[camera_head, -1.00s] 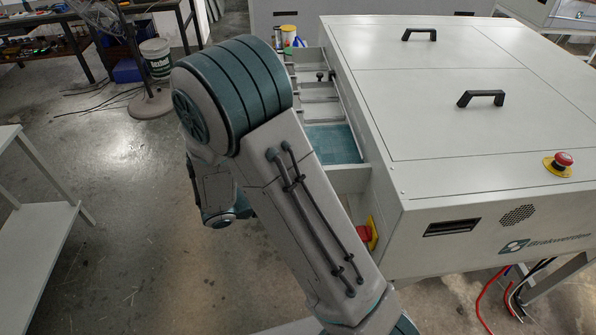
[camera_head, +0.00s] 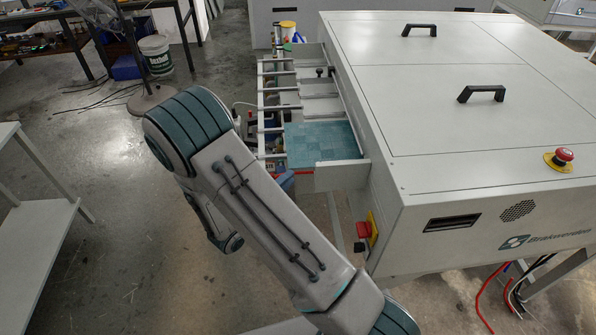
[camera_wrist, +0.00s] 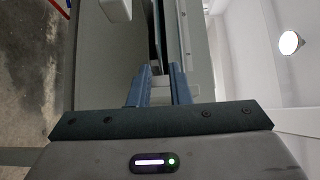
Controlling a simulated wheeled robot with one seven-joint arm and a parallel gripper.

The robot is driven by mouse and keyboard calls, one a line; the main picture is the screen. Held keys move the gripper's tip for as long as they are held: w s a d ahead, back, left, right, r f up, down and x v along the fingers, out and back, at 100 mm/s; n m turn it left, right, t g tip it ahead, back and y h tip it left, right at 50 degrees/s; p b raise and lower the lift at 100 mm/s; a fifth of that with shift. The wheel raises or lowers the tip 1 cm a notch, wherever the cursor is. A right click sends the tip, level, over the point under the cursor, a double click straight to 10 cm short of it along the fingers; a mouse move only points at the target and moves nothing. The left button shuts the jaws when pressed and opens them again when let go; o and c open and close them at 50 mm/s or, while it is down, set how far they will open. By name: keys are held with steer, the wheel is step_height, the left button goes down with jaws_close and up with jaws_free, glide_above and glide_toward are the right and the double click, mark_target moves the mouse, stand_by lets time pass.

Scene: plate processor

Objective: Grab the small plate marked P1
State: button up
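In the head view a flat teal plate (camera_head: 322,143) lies on the rails of the rack at the left side of the machine. No P1 mark is readable on it. In the wrist view my gripper (camera_wrist: 158,70) has two blue fingers with a gap between them. A thin dark strip (camera_wrist: 158,38) shows beyond the gap, and I cannot tell whether it is a plate's edge. Nothing is clearly clamped. In the head view my gripper is hidden behind my arm.
The large grey machine (camera_head: 455,130) with black lid handles fills the right. An emergency stop (camera_head: 563,155) sits on its top, and a red knob (camera_head: 364,230) is on its near side. A white bench (camera_head: 35,240) stands at left.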

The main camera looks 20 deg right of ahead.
mark_target(297, 165)
steer(key=shift+x, duration=2.35)
jaws_close()
steer(key=shift+r+p, duration=1.4)
steer(key=shift+p, duration=0.05)
steer(key=shift+f, duration=0.1)
